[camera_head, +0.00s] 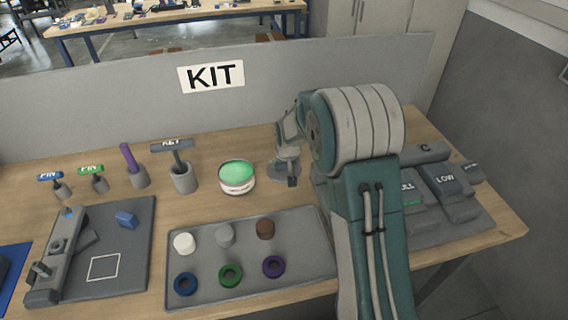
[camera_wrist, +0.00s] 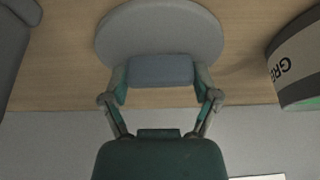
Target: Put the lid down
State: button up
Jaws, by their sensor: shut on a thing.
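A round grey lid (camera_wrist: 160,28) fills the top of the wrist view, with a blue-grey block-shaped grip on it. My gripper (camera_wrist: 160,75) is shut on this grip, one finger on each side. I cannot tell whether the lid touches the table. An open can (camera_head: 237,186) with green contents stands to the left of the lid, apart from it; part of it shows in the wrist view (camera_wrist: 300,62).
A grey tray (camera_head: 205,293) with several caps and rings lies in front. Grey boxes (camera_head: 445,180) stand at the right, beside my arm. Holders with coloured tools (camera_head: 183,178) stand at the left. A partition (camera_head: 130,110) with a KIT sign closes the table's back.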

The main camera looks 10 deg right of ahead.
jog(key=o, duration=0.7)
jog(key=shift+a+f, duration=0.1)
jog(key=shift+a, duration=0.1)
jog(key=shift+o, duration=1.3)
jog(key=shift+a, duration=0.3)
jog(key=shift+d, duration=0.25)
